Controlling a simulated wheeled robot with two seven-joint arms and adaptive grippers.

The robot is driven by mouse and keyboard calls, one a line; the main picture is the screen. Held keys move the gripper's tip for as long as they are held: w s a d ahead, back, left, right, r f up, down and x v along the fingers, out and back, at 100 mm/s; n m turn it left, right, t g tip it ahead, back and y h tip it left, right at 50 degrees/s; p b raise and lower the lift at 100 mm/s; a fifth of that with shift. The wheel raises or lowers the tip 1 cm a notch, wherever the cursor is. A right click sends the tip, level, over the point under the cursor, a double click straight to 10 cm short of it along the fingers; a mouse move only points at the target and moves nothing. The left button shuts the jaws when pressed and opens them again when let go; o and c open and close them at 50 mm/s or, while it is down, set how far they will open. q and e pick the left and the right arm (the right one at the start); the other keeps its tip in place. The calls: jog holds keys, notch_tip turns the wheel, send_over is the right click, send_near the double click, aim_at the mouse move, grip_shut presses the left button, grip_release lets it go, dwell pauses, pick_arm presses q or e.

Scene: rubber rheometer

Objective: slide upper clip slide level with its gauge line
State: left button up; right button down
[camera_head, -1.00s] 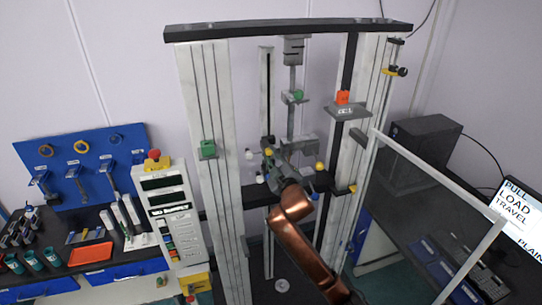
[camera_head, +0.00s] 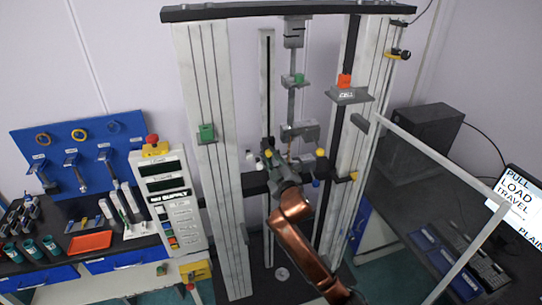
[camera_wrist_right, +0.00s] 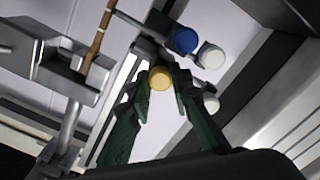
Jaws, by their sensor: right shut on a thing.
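The tall test frame holds a grey upper grip (camera_head: 300,132) with a thin brown strip (camera_wrist_right: 100,38) hanging below it. Left of the strip, a pale vertical rail (camera_head: 267,85) with a dark slot carries the clip slide. My right gripper (camera_head: 273,164) reaches up from below at this rail. Its dark green fingers (camera_wrist_right: 158,92) are shut on a yellow knob (camera_wrist_right: 160,78), apparently the upper clip slide's; the knob also shows in the head view (camera_head: 268,153). The fingers and wrist hide most of the slide. No gauge line can be made out. My left gripper is out of view.
A blue knob (camera_wrist_right: 185,40) and a white knob (camera_wrist_right: 211,55) sit close to the right fingers. Another yellow knob (camera_head: 320,153) is right of the strip. A clear guard panel (camera_head: 430,195) stands at right, and a control box (camera_head: 168,195) at left.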

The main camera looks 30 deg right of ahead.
jog(key=c, duration=1.7)
grip_release()
jog(key=shift+c, duration=0.2)
jog(key=shift+s, duration=0.1)
jog(key=v, duration=1.1)
jog(key=shift+s+a, duration=0.2)
jog(key=shift+s, duration=0.2)
